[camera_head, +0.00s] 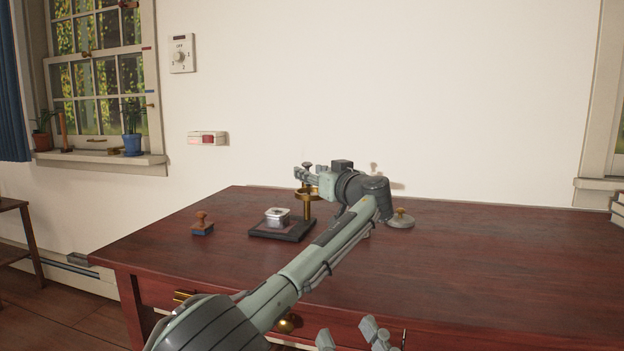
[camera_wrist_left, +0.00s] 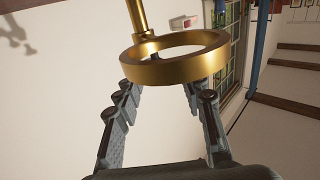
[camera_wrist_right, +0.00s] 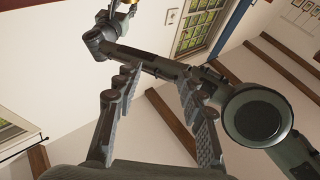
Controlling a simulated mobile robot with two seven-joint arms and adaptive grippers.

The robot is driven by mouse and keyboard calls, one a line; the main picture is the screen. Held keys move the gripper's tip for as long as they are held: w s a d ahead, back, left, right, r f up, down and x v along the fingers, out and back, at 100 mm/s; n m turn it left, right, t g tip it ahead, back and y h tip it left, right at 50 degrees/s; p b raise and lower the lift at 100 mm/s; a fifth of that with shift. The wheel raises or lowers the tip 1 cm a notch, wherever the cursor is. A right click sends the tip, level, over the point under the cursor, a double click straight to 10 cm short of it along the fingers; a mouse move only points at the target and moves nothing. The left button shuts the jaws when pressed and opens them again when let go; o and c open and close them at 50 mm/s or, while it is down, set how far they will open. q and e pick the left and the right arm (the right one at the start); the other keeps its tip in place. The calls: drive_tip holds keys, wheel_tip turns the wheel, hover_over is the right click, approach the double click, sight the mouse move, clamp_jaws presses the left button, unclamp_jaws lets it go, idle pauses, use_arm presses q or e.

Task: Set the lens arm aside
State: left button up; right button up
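The lens arm is a brass ring (camera_head: 300,193) on an upright brass post (camera_head: 306,211), which rises from a dark square base (camera_head: 290,235) on the desk. A small silver box (camera_head: 277,217) sits on that base. My left gripper (camera_head: 304,176) is at the top of the post, near the ring. In the left wrist view, the brass ring (camera_wrist_left: 215,62) spans the space at the fingertips (camera_wrist_left: 160,88), which are apart; contact cannot be told. My right gripper (camera_head: 350,333) is low at the desk's front edge. Its fingers (camera_wrist_right: 157,75) are apart and empty in the right wrist view.
A wooden-handled stamp (camera_head: 202,223) stands left of the base. A grey disc with a brass knob (camera_head: 400,219) lies to the right, beside my left wrist. The right half of the red-brown desk (camera_head: 500,250) is clear. A wall is behind.

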use_arm(q)
wheel_tip(320, 180, up, 9)
drive_tip(key=shift+f, duration=0.1)
idle(0.3)
